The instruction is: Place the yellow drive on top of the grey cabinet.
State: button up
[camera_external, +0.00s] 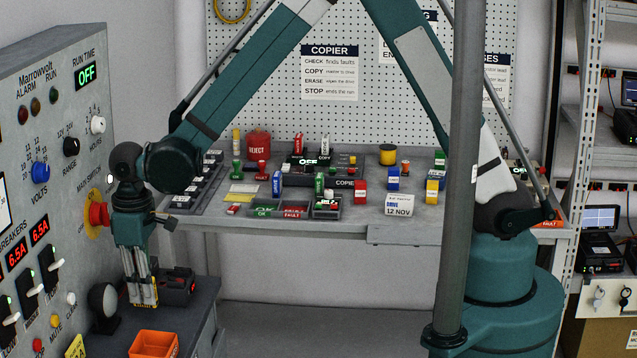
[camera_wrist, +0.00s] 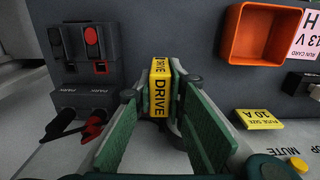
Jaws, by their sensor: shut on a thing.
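My gripper (camera_external: 142,300) is shut on the yellow drive (camera_wrist: 160,90), a small yellow block with a black DRIVE label. The wrist view shows the drive between the green finger pads. In the external view the fingers point down at lower left, and a little yellow of the drive (camera_external: 148,293) shows between them. Below and behind is a dark grey cabinet (camera_external: 198,327) with a flat top; its top also fills the upper part of the wrist view (camera_wrist: 212,55). I cannot tell whether the drive touches it.
An orange tray (camera_external: 154,344) sits at the cabinet's front. A black device (camera_external: 178,287) and a dark round object (camera_external: 104,303) stand close to the gripper. The grey control panel (camera_external: 60,130) rises at left. A cluttered bench (camera_external: 390,233) is behind.

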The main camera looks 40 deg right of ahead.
jog(key=shift+f, duration=1.85)
jog(key=shift+f, duration=0.2)
jog(key=o, duration=0.9)
jog(key=shift+r, duration=0.25)
jog(key=shift+r, duration=5.95)
jog(key=shift+d, duration=0.1)
